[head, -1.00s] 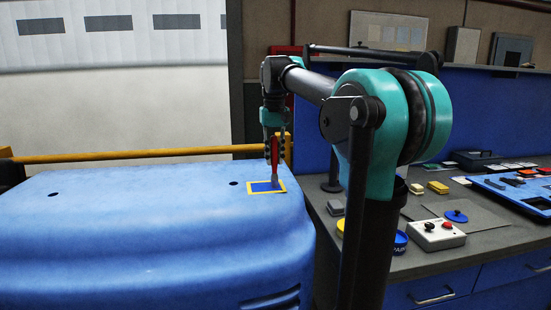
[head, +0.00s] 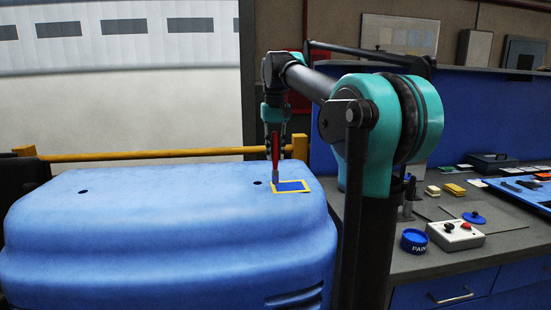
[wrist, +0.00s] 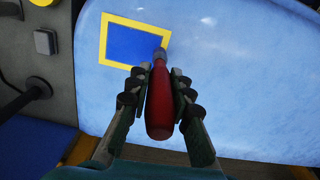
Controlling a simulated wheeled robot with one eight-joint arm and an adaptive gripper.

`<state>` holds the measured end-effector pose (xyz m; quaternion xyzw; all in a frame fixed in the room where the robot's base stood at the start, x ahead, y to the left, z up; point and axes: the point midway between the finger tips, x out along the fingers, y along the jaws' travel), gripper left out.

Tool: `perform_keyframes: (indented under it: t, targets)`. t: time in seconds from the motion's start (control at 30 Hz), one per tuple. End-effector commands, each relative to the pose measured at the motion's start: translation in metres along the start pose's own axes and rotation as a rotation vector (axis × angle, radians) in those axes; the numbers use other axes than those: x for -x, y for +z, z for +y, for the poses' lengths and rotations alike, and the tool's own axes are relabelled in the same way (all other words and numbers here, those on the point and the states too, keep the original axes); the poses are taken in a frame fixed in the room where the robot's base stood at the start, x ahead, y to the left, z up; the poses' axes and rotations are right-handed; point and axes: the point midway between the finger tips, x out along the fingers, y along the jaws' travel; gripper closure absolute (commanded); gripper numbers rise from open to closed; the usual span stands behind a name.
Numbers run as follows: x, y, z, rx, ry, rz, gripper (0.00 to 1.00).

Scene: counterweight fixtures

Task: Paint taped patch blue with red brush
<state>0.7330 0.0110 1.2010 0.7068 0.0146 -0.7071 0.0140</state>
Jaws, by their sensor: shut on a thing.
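The taped patch (head: 291,186) is a deep blue rectangle inside a yellow tape frame on top of a lighter blue housing (head: 150,225). It also shows in the wrist view (wrist: 132,44), where its inside looks evenly dark blue. My gripper (head: 275,143) is shut on the red brush (head: 275,150), also seen in the wrist view (wrist: 160,105). The brush points down, its tip at the tape frame's edge, by a corner in the wrist view. I cannot tell whether the bristles touch the surface. A blue paint can (head: 414,241) stands on the bench.
A yellow rail (head: 160,155) runs behind the housing. The grey bench (head: 500,240) at right holds a control box (head: 456,235) with knobs, a blue lid (head: 474,217), yellow blocks (head: 453,190) and a blue tool tray (head: 520,192). The housing top left of the patch is clear.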

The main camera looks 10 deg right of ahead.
Motion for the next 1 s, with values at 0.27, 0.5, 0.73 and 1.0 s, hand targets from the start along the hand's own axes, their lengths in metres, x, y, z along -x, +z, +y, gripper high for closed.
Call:
perform_keyframes:
  t: [0.27,0.5,0.73,1.0]
  targets:
    - [0.025,0.001,0.002,0.000,0.000,0.000,1.00]
    - [0.047,0.004,0.003,-0.001,0.000,0.000,1.00]
    - [0.061,0.006,0.004,-0.001,0.000,0.000,1.00]
    - [0.061,0.006,0.004,-0.001,0.000,0.000,1.00]
